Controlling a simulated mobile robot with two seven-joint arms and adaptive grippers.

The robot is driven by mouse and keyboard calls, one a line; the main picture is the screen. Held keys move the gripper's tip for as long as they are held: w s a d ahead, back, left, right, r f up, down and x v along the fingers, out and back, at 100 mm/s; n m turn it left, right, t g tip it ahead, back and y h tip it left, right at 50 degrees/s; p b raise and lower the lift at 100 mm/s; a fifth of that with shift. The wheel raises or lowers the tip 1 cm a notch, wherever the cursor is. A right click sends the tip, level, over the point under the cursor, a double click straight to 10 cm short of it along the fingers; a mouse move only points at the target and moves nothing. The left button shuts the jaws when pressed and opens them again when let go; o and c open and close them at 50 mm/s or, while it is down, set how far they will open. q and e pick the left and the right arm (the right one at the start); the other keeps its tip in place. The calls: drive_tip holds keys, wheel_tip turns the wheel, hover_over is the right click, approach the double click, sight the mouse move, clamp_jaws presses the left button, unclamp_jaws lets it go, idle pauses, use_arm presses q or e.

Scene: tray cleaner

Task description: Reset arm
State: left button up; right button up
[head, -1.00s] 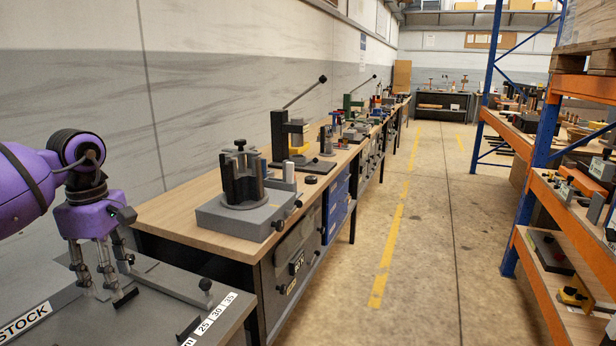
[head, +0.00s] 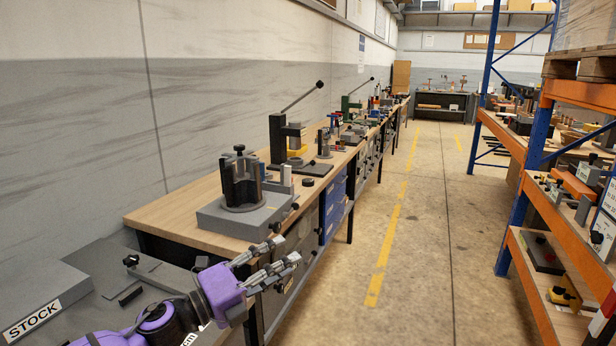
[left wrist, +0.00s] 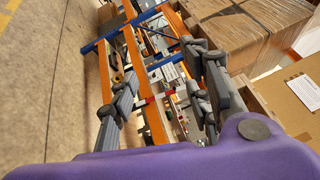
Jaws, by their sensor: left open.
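My left gripper (head: 283,258) is at the lower middle of the head view, in front of the workbench with its fingers pointing right over the aisle side. It is open and empty, its two grey fingers spread apart. In the left wrist view the fingers (left wrist: 165,95) are wide apart with nothing between them, and the shelving shows beyond. My purple left arm (head: 170,320) lies low across the front of the grey stock table. My right gripper is not in the head view.
The wooden workbench (head: 160,213) runs along the left wall, bearing a grey fixture (head: 240,215) and presses. The STOCK block (head: 45,290) sits at lower left. The orange and blue shelving (head: 545,205) stands at right. The aisle floor (head: 425,250) between is clear.

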use_arm(q)
drive_tip(key=s+a+f+n+t+y+p, duration=0.1)
drive_tip(key=s+a+f+n+y, duration=0.3)
drive_tip(key=f+n, duration=0.35)
drive_tip(key=s+a+f+n+t+y+p, duration=0.1)
drive_tip(key=s+a+f+n+y, duration=0.1)
drive_tip(key=s+f+n+y, duration=0.4)
drive_tip(key=s+a+f+n+y+p, duration=0.1)
drive_tip(key=s+a+f+n, duration=0.25)
drive_tip(key=f+n, duration=0.55)
drive_tip(key=s+a+f+n+g+y, duration=0.1)
drive_tip(key=s+f, duration=0.3)
drive_tip(key=s, duration=0.6)
drive_tip(key=s+a+f+n+g+y+p, duration=0.1)
drive_tip(key=s+f+n, duration=0.3)
drive_tip(key=s, duration=0.6)
drive_tip(key=s+a+f+n+g+y+p, duration=0.1)
drive_tip(key=s+a+f+n+g+y, duration=0.1)
drive_tip(key=s+f, duration=0.4)
drive_tip(key=s+n+g, duration=0.1)
drive_tip(key=s, duration=0.3)
drive_tip(key=shift+s, duration=0.25)
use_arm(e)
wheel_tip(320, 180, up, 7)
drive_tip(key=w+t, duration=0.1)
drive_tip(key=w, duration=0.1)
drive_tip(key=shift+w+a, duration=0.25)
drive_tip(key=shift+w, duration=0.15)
